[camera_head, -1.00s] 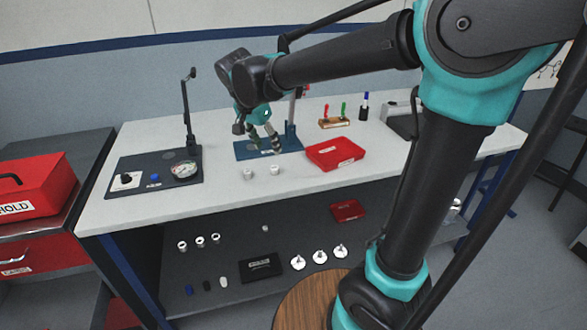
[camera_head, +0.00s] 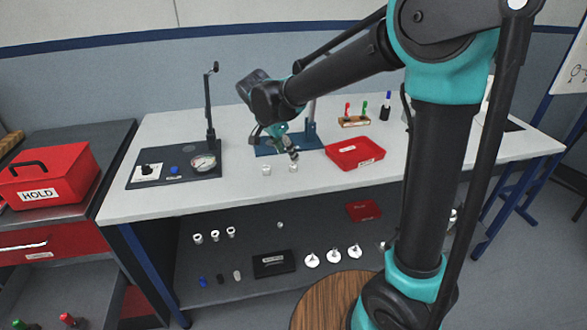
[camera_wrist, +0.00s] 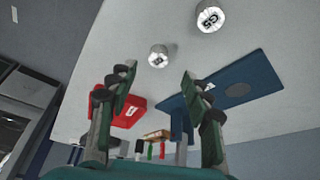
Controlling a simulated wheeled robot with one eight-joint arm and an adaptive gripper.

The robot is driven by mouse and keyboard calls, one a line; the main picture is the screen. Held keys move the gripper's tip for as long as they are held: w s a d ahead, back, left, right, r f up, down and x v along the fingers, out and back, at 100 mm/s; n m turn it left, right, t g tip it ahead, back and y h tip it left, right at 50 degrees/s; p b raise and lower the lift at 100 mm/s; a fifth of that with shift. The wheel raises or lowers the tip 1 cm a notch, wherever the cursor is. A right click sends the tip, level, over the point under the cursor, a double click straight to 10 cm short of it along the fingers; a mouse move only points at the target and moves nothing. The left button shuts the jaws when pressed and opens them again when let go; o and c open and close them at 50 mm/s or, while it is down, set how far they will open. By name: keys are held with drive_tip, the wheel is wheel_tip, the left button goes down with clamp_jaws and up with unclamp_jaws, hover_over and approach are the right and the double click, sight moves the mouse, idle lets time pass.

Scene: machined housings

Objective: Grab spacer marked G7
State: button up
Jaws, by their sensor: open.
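Two small pale cylindrical spacers stand on the bench in front of the blue plate. The right spacer (camera_head: 294,168) also shows in the wrist view (camera_wrist: 158,57), with a dark mark on top that I cannot read for certain. The left spacer (camera_head: 266,170) also shows in the wrist view (camera_wrist: 209,18), and its mark looks like G5. My gripper (camera_head: 288,156) is open and empty, just above and behind the right spacer. In the wrist view its two fingers (camera_wrist: 158,78) are spread apart, with the right spacer appearing between and beyond their tips.
A red tray (camera_head: 371,164) lies right of the spacers. The blue plate (camera_head: 265,150) with its post is behind them. A dark gauge panel (camera_head: 150,184) is at the left. Bench space in front of the spacers is clear. The lower shelf holds several parts.

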sight(293, 165)
drive_tip(key=shift+x, duration=3.05)
drive_tip(key=shift+s+d, duration=0.1)
drive_tip(key=shift+d, duration=0.05)
clamp_jaws()
